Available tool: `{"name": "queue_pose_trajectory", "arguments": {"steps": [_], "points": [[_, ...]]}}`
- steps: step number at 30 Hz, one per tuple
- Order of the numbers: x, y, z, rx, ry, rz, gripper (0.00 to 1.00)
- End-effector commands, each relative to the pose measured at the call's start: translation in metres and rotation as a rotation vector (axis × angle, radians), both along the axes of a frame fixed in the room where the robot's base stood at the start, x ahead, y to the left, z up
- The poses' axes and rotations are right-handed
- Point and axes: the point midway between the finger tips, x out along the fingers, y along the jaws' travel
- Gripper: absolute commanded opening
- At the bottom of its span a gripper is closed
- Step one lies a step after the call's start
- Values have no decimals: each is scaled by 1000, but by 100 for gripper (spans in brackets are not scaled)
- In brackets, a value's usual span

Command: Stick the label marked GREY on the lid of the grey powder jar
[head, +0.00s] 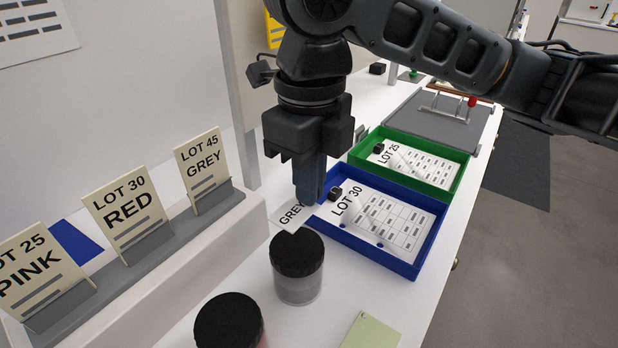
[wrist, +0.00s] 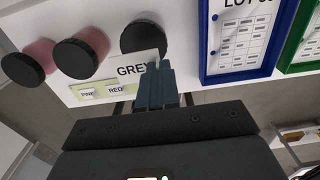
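The white label marked GREY (head: 290,214) is at the tips of my gripper (head: 309,200). In the wrist view the fingers (wrist: 158,76) are together on the edge of the label (wrist: 136,66). The grey powder jar (head: 297,285) stands upright on the white table with a black lid (head: 297,252), just nearer than the label in the head view. In the wrist view the label covers part of this lid (wrist: 143,36). The label seems apart from the lid, but its height above it is hard to tell.
A second black-lidded jar (head: 230,322) with pinkish powder stands nearer. A blue tray (head: 398,267) and a green tray (head: 461,176) lie to the right. LOT cards (head: 126,215) stand in a rack on the left. A pale green sheet (head: 371,332) bears PINK and RED labels (wrist: 116,89).

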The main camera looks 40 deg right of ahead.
Motion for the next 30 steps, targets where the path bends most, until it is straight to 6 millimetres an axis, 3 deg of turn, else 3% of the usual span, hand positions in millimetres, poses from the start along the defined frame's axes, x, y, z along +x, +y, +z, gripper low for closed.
{"name": "queue_pose_trajectory", "arguments": {"steps": [18,30], "points": [[0,0,-52,0,1,0,0],[0,0,-55,0,1,0,0]]}}
